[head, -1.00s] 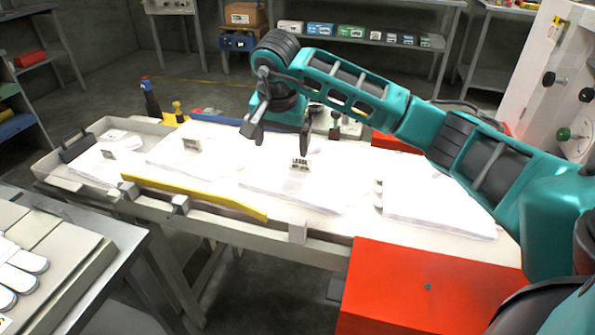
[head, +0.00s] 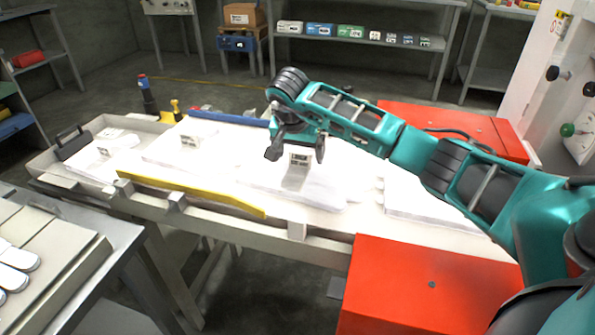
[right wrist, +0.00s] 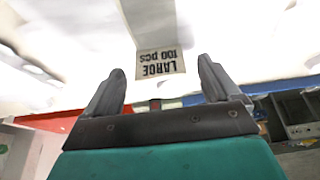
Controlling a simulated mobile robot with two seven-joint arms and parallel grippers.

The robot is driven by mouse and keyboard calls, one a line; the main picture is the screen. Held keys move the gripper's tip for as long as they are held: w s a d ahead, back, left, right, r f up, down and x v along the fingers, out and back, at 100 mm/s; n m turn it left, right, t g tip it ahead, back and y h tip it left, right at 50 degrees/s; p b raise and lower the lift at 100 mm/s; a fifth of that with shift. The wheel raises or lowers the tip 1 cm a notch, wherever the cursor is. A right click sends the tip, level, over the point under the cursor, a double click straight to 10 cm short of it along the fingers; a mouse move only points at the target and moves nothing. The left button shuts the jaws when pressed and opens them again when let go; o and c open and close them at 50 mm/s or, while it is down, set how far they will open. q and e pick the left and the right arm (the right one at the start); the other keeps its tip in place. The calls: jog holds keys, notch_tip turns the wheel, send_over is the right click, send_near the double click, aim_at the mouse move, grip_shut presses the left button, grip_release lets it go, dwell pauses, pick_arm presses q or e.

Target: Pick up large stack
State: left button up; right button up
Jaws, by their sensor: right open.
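The large stack (head: 272,186) is a flat white pile in the middle of the long tray table in the head view. A light tag (head: 299,163) stands up on it, and in the right wrist view the upside-down label (right wrist: 160,63) reads "LARGE 100 pcs". My right gripper (head: 297,153) is open, pointing down close to the tag. In the right wrist view its fingers lie either side of the label, with clear gaps and nothing held. I cannot tell its exact height above the stack. My left gripper is not in view.
Other white stacks lie left (head: 180,148) and right (head: 425,205) on the table (head: 320,228). A yellow strip (head: 190,194) runs along the front edge. A red box (head: 430,285) stands at the front right, and another red surface (head: 460,125) lies behind my arm.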

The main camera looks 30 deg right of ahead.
jog(key=shift+x, duration=1)
jog(key=shift+r, duration=0.15)
jog(key=c, duration=1.2)
